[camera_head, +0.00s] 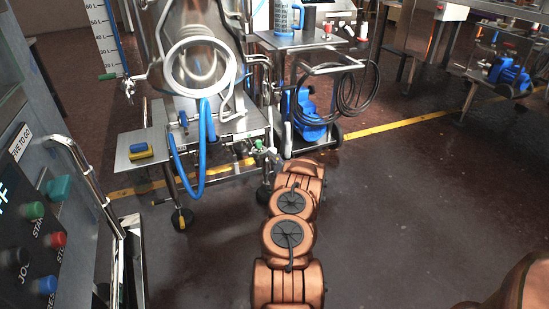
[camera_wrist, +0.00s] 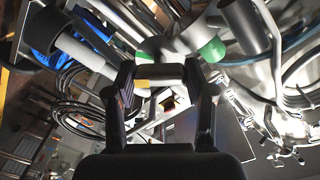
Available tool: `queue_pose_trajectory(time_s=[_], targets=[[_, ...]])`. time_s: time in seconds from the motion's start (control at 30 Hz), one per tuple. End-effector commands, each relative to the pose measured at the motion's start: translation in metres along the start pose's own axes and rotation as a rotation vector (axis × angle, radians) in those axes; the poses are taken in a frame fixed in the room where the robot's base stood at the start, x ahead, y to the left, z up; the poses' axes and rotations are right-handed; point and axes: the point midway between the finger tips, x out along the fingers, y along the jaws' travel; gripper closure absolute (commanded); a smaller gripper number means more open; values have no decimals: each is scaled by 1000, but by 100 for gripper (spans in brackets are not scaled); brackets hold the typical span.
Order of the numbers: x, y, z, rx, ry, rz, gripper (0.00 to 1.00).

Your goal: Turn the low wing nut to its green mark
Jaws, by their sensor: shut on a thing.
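In the wrist view, my gripper (camera_wrist: 159,73) has its two dark fingers closed on the ends of a short pale bar (camera_wrist: 159,71), which looks like the low wing nut. A green mark (camera_wrist: 213,50) shows just beyond the right fingertip, on a grey round fitting. A second green patch (camera_wrist: 143,57) lies beyond the left fingertip. In the head view, my gripper is small and mostly hidden at the far end of my arm, by a green-marked fitting (camera_head: 259,144) low on the machine frame. I cannot tell how the wing nut lines up with a mark.
A steel machine with a round coil (camera_head: 200,63) and a hanging blue hose (camera_head: 189,175) stands at left of the fitting. A cart with a black hose (camera_head: 357,92) and blue pump (camera_head: 312,115) stands at right. A control panel (camera_head: 50,230) is near left. Floor at right is clear.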

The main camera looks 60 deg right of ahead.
Motion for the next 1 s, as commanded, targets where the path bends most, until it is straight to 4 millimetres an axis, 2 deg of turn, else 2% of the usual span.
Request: queue_pose_trajectory(time_s=[0.43, 1.0], targets=[[0, -1, 1, 256, -3, -1, 81], [0, -1, 1, 305, -2, -2, 81]])
